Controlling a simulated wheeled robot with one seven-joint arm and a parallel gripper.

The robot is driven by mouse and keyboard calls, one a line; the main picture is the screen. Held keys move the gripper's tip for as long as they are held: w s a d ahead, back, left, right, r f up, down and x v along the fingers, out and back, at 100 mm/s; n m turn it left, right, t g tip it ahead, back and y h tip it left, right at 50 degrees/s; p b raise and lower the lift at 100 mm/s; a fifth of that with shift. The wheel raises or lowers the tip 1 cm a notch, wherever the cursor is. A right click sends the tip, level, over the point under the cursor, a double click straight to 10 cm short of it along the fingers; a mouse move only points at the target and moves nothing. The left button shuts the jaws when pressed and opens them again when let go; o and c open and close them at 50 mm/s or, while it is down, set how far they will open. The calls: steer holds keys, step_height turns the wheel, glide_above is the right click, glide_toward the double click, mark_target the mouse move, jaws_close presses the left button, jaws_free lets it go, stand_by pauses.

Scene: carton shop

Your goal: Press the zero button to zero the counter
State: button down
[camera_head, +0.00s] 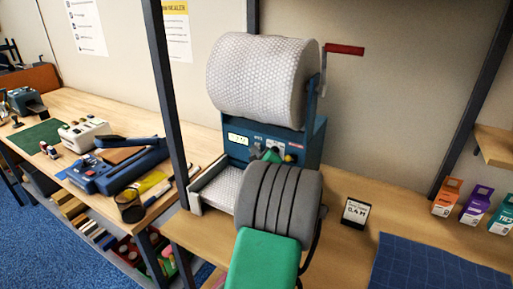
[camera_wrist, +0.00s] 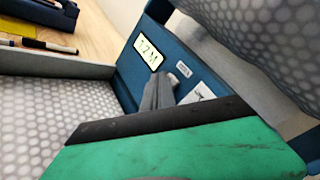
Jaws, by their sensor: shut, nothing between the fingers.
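The blue dispenser (camera_head: 318,140) stands on the bench under a large roll of bubble wrap (camera_head: 262,80). Its counter display (camera_head: 238,138) is lit pale green; in the wrist view the display (camera_wrist: 148,52) seems to read 1.2 M. My gripper (camera_head: 268,155) is in front of the control panel, right of the display. In the wrist view my gripper (camera_wrist: 158,90) is shut and empty, its fingertips close to the panel just below the display. I cannot tell whether they touch it. A small label (camera_wrist: 183,69) shows beside them. The zero button is not clearly visible, perhaps hidden by the fingers.
A tray with bubble wrap (camera_head: 220,189) lies below the panel. A small sign (camera_head: 355,212) reading 0.4 M stands on the bench at right, with a blue mat (camera_head: 440,265) and several coloured boxes (camera_head: 473,206) beyond. A dark post (camera_head: 168,100) rises at left.

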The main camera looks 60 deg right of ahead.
steer(key=shift+d, duration=0.2)
steer(key=shift+a, duration=0.9)
steer(key=shift+s+a+p, duration=0.15)
steer(key=shift+a+p, duration=0.25)
steer(key=shift+a, duration=0.85)
steer(key=shift+s+a+p, duration=0.15)
steer(key=shift+a+p, duration=0.25)
steer(key=shift+a, duration=0.85)
